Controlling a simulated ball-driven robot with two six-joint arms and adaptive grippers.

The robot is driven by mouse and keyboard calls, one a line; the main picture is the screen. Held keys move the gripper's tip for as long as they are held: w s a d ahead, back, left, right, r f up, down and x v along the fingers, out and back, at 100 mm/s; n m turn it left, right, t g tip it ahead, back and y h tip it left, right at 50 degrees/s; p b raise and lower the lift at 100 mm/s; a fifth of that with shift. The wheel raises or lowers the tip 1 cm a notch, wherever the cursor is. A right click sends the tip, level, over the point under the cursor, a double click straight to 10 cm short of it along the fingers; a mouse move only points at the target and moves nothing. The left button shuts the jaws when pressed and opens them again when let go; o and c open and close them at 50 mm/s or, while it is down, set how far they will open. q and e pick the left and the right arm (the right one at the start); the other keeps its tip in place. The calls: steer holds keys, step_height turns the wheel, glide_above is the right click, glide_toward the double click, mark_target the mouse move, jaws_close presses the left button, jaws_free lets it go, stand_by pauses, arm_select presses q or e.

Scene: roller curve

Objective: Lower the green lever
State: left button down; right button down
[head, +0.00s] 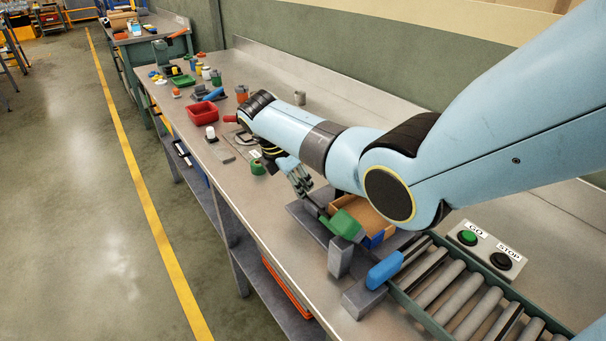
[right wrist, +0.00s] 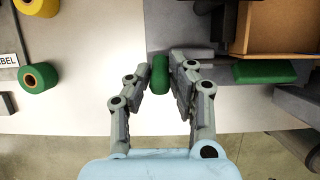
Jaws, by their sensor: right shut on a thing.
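The green lever shows as a green piece (right wrist: 159,74) between the fingertips of my right gripper (right wrist: 168,78) in the right wrist view. The fingers are shut on it, and one finger hides part of it. In the head view my right gripper (head: 303,190) reaches down to the left of a wooden box. A green block (head: 346,223) sits just right of the fingers, above a grey post; it also shows in the right wrist view (right wrist: 265,72). Its link to the gripped piece is partly hidden. My left gripper is not in view.
The wooden box (head: 362,214) stands right beside the gripper. A blue block (head: 384,270) and the roller conveyor (head: 460,290) lie nearer. A GO/STOP button box (head: 486,250) is at the right. A green tape roll (head: 258,168) and red bin (head: 202,113) are farther along the bench.

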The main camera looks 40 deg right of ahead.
steer(key=shift+w+a+f+h+b, duration=0.1)
steer(key=shift+a+f+h+b, duration=0.35)
steer(key=shift+h, duration=0.45)
steer(key=shift+a+f+h+b, duration=0.1)
steer(key=shift+a+h+b, duration=0.2)
steer(key=shift+h, duration=0.2)
steer(key=h+b, duration=0.1)
steer(key=b, duration=0.1)
steer(key=f+h+b, duration=0.1)
steer(key=h+b, duration=0.1)
steer(key=a+h+b, duration=0.1)
steer(key=b, duration=0.1)
steer(key=shift+f+g+h, duration=0.3)
steer(key=shift+f+g, duration=0.05)
steer(key=shift+g, duration=0.05)
steer(key=shift+h+b, duration=0.7)
steer(key=shift+b, duration=0.35)
steer(key=c, duration=1.2)
jaws_free()
steer(key=shift+w, duration=0.1)
